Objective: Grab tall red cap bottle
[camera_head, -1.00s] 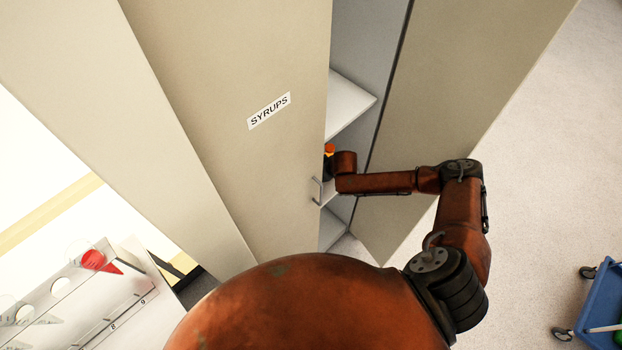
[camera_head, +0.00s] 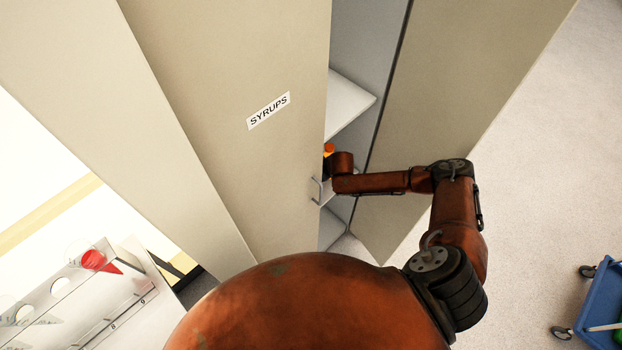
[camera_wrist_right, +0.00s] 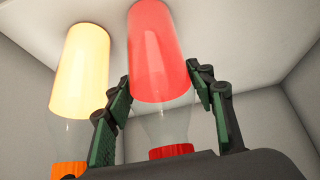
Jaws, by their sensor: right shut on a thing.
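The red bottle (camera_wrist_right: 160,60) is in the middle of the right wrist view, with red contents, a clear part and a red cap (camera_wrist_right: 170,152). My right gripper (camera_wrist_right: 160,88) has its green-padded fingers on either side of this bottle and is shut on it. In the head view the red bottle and the fingers are hidden by the cabinet door and my wrist. My left gripper is in neither view.
A yellow bottle (camera_wrist_right: 80,75) with an orange cap (camera_wrist_right: 68,170) stands close beside the red one. The SYRUPS door (camera_head: 230,110), another door panel (camera_head: 450,110) and a shelf (camera_head: 350,105) border the opening. A blue cart (camera_head: 600,310) stands at right.

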